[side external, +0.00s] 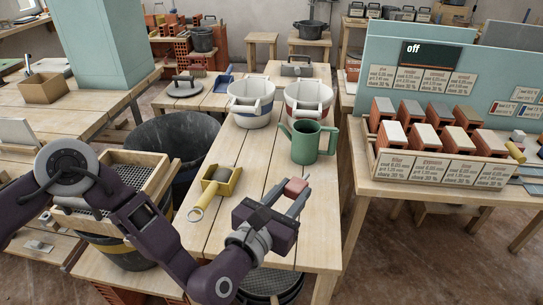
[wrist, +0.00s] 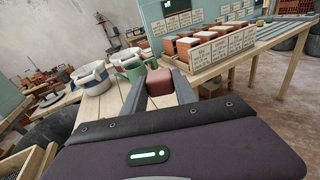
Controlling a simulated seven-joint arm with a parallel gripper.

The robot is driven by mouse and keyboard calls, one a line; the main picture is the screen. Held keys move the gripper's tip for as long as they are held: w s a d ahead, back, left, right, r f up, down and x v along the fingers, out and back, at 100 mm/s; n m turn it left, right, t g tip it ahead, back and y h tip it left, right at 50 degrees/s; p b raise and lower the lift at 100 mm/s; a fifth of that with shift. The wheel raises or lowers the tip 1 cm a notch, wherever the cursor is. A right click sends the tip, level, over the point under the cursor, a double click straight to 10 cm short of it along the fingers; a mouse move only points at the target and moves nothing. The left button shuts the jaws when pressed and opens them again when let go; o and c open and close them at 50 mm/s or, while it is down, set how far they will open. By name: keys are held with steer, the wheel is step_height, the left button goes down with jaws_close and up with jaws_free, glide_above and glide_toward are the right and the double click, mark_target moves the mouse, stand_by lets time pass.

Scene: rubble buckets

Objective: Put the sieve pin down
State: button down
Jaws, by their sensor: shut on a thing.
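My gripper (side external: 292,194) is shut on a small reddish block (side external: 296,186), held above the right side of the middle table. In the wrist view the block (wrist: 160,82) sits between the two fingers. I cannot make out a separate pin in the jaws. The sieve (side external: 143,174), a wooden frame with dark mesh, rests over a dark bucket at the left.
A green watering can (side external: 308,143) stands just beyond my gripper, with two white buckets (side external: 252,101) (side external: 307,100) behind it. A large black tub (side external: 174,140) is left of the table. A crate of bricks (side external: 440,165) is on the right table. Bare tabletop lies between holder and gripper.

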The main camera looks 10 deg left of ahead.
steer(key=shift+t, duration=0.5)
step_height(320, 180, down, 20)
steer(key=shift+w+a+r, duration=0.1)
steer(key=c, duration=1)
jaws_free()
steer(key=shift+o, duration=0.2)
steer(key=v, duration=1.2)
steer(key=shift+a, duration=0.15)
